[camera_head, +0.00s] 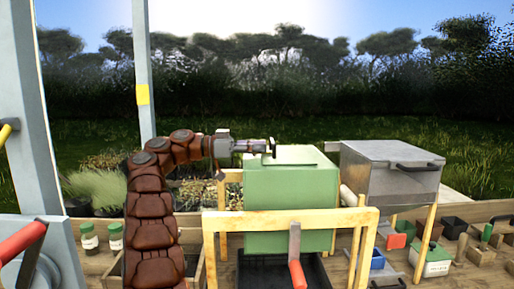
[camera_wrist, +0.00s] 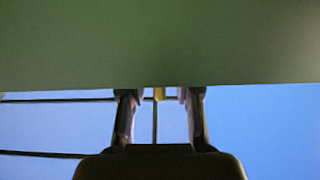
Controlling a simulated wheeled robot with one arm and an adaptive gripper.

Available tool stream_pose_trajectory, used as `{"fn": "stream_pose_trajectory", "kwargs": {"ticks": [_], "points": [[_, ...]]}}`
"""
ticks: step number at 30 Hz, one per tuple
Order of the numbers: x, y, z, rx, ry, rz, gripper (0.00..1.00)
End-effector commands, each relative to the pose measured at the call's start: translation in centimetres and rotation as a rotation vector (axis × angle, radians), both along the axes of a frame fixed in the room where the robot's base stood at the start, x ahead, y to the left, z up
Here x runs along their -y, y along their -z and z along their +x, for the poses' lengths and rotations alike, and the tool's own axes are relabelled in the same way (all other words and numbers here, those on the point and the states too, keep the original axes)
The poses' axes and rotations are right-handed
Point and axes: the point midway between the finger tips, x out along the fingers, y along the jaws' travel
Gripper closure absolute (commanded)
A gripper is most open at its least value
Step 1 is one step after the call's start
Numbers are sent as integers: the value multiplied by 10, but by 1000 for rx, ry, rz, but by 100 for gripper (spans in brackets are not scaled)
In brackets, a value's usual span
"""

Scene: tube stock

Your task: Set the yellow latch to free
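My gripper (camera_head: 268,146) is at the end of my arm in the head view, just above the top of a green box (camera_head: 285,198). In the wrist view, the two fingers of my gripper (camera_wrist: 160,96) stand apart, with a gap between them. A small yellow piece (camera_wrist: 159,94) shows in that gap, beside a green surface (camera_wrist: 160,45) that fills the top of the view. I cannot tell whether this piece is the yellow latch, or its setting. It appears clear of both fingers. In the head view the box hides any such piece.
A grey metal box (camera_head: 385,180) with a dark handle stands right of the green box. A wooden frame (camera_head: 290,219) with a red-handled tool (camera_head: 297,272) is in front. Thin dark bars (camera_wrist: 50,154) cross the wrist view.

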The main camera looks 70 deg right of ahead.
Motion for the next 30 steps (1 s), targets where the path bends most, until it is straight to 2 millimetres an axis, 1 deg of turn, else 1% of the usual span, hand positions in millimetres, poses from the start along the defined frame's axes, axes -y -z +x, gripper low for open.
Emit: {"fn": "stream_pose_trajectory", "kwargs": {"ticks": [1, 8, 30], "points": [[0, 0, 0, 0, 0, 0, 76], [0, 0, 0, 0, 0, 0, 100], [0, 0, 1, 0, -35, 3, 100]]}}
